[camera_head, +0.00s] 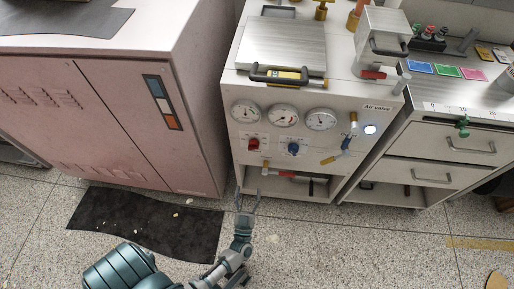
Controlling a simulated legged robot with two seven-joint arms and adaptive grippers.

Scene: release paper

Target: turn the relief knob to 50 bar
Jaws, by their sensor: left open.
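A white press cabinet carries a red knob (253,144) and a blue knob (293,149) on its front panel. Their labels are too small to read, so I cannot tell which is the relief knob. Three round gauges, left (245,113), middle (283,116) and right (321,119), sit in a row above them; their readings are not legible. My left gripper (247,197) is open and empty, fingers pointing up the picture, below the red knob and apart from both knobs. My right gripper is not in view.
An open shelf (290,187) under the panel holds a red-and-metal tool. A yellow-and-blue valve lever (345,146) and a lit white button (370,129) are at the panel's right. A pink cabinet (120,120) stands left. A black mat (150,222) lies on the speckled floor.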

